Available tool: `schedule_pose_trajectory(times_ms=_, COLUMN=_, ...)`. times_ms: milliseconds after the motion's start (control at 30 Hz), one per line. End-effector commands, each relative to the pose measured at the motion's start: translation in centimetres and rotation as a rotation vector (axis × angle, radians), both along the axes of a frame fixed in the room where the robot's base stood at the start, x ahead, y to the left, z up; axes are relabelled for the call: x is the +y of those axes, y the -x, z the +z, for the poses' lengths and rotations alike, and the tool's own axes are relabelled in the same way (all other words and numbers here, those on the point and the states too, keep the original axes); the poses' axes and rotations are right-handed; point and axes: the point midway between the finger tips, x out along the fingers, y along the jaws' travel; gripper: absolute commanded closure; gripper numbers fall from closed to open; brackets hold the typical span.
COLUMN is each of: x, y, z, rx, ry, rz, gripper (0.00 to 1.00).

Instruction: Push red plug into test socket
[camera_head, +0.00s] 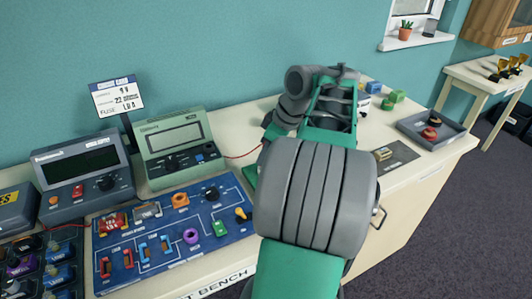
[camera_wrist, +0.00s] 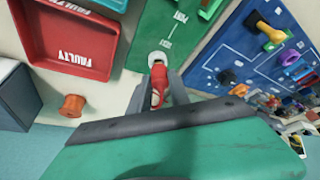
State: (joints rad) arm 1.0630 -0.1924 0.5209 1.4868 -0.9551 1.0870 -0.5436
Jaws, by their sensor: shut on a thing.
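In the wrist view my gripper (camera_wrist: 159,86) is shut on the red plug (camera_wrist: 157,92), which sits between its two grey fingers. The far end of the plug is at the pale round test socket (camera_wrist: 156,57) on a green panel (camera_wrist: 178,28) with white lettering. The plug's end and the socket overlap in this view, and I cannot tell how deep the plug sits, if at all. In the head view my own arm hides the gripper, the plug and the socket.
A red tray marked FAULTY (camera_wrist: 70,72) and an orange spool (camera_wrist: 73,105) lie left of my gripper in the wrist view. A blue circuit board (camera_head: 135,272) lies right of it there. Meters (camera_head: 178,148) stand at the bench's back; a grey tray (camera_head: 410,134) lies far right.

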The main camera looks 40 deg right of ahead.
Motion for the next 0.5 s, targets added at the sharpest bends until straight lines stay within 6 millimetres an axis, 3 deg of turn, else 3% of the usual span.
schedule_pose_trajectory(times_ms=500, x=0.00, y=-0.01, z=-0.67, rx=0.000, ry=0.000, rz=0.000, gripper=1.00)
